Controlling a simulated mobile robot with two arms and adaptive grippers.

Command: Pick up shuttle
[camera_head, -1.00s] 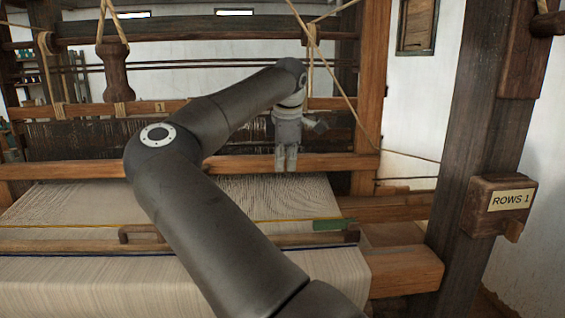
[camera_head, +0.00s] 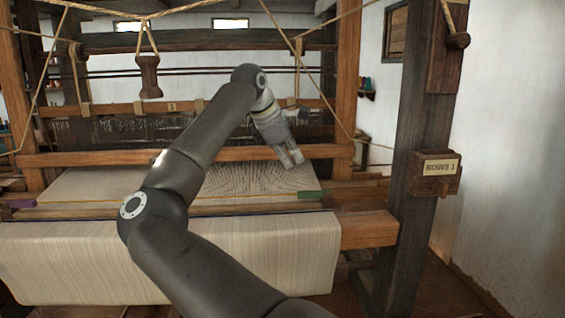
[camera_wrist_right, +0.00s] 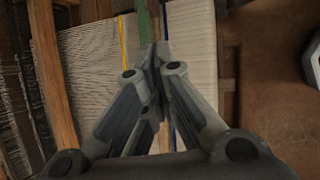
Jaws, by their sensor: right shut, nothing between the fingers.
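I cannot make out a shuttle for certain in either view. A small green piece (camera_head: 310,194) lies at the right edge of the woven cloth (camera_head: 120,185), and a purple piece (camera_head: 20,203) lies at the left edge. A yellow line runs across the cloth between them. My right gripper (camera_head: 292,160) is shut and empty, above the right part of the cloth and short of the green piece. In the right wrist view its closed fingers (camera_wrist_right: 160,55) point toward the green piece (camera_wrist_right: 145,20), partly covering what lies beyond. My left gripper is not in view.
The wooden loom frame has a crossbeam (camera_head: 100,158) behind the cloth and a beam end (camera_head: 368,229) at the front right. A thick dark post (camera_head: 398,150) with a small sign (camera_head: 439,167) stands at right. Ropes hang overhead. White wall (camera_head: 500,140) lies beyond.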

